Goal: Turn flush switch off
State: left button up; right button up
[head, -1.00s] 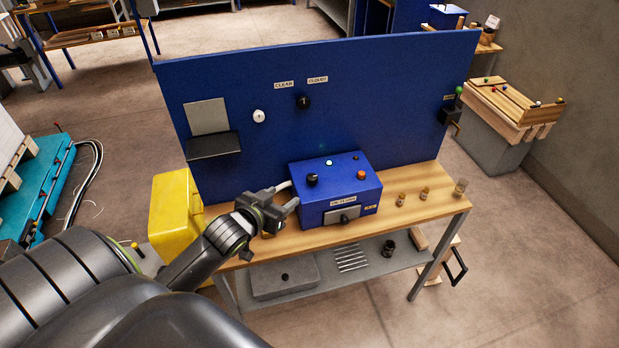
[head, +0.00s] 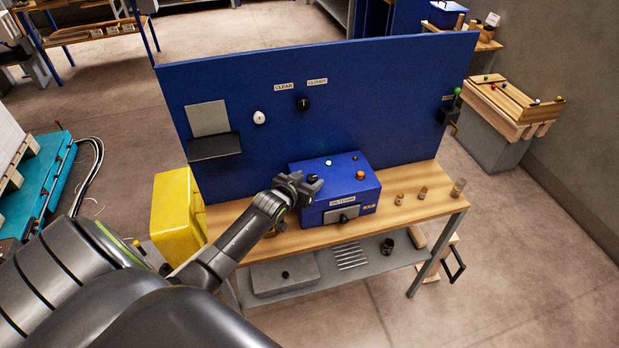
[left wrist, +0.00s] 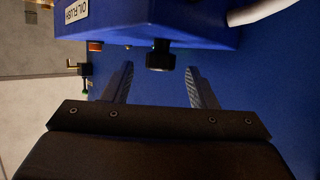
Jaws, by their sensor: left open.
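The blue box labelled as the oil flush (head: 350,190) stands on the wooden bench against the blue panel. In the left wrist view the black knob (left wrist: 160,56) lies between and just beyond the two open fingers (left wrist: 160,88); I see no contact. My right gripper is not in view.
A yellow box (head: 175,217) stands left of the bench. Several small jars (head: 423,192) are on the bench's right part. The blue panel (head: 240,90) rises behind, with a white knob (head: 259,117) and a black knob (head: 303,104). A pale hose shows in the wrist view.

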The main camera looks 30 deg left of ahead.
pick_arm(q)
jog(key=shift+w+f, duration=0.25)
jog(key=shift+w, duration=0.45)
jog(key=c, duration=1)
jog(key=shift+o, duration=0.2)
